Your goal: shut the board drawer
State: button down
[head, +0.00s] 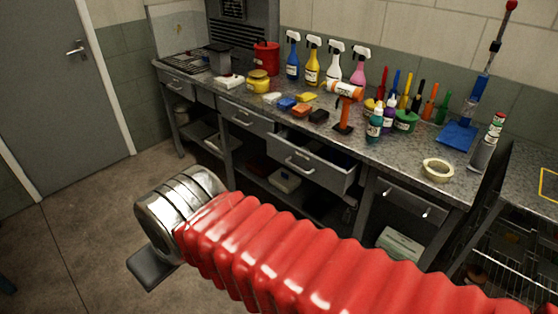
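One drawer (312,172) under the workbench stands pulled out, its grey front with a bar handle well forward of the other fronts. Its dark inside shows behind the front; I cannot make out any contents. I take it for the board drawer, as no label shows. My red ribbed arm crosses the foreground and ends in a metal wrist. Below the wrist a dark flat part of my gripper (151,269) shows, over the floor, left of the drawer and apart from it. The fingers are mostly hidden, so its opening does not show.
The worktop (385,158) carries spray bottles, coloured sponges, an orange tool (345,108), small bottles and a tape roll (438,169). Neighbouring drawers (245,118) and (410,201) look closed. A wire rack (518,262) stands at right.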

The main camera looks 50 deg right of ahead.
aim_at(285, 146)
jog(key=u, duration=0.05)
jog(key=i, duration=1)
jog(key=z, duration=0.05)
